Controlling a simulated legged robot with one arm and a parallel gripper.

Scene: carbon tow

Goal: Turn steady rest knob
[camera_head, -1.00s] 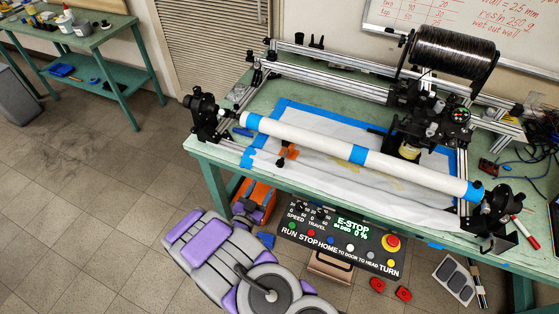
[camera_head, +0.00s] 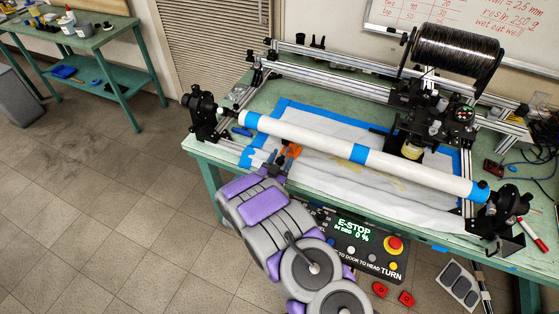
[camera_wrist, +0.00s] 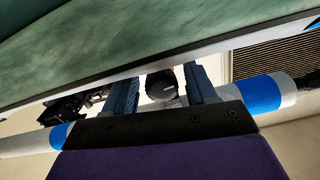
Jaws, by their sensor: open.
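The steady rest shows in the head view as an orange piece (camera_head: 292,150) beneath the long white tube (camera_head: 320,143), near the table's front edge. My purple and grey arm reaches up to the table edge just in front of it. My gripper (camera_head: 275,167) is small and partly hidden there. In the wrist view, a dark round knob with a pale line (camera_wrist: 162,88) sits between the two blue-grey fingers of my gripper (camera_wrist: 163,85). The fingers are apart, with a gap visible beside the knob. I cannot tell whether either finger touches it.
The green table (camera_head: 212,160) has a front edge close to my arm. A control panel (camera_head: 350,240) with an E-STOP display hangs below it, its left part hidden by my arm. A fibre spool (camera_head: 452,52) stands above the carriage.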

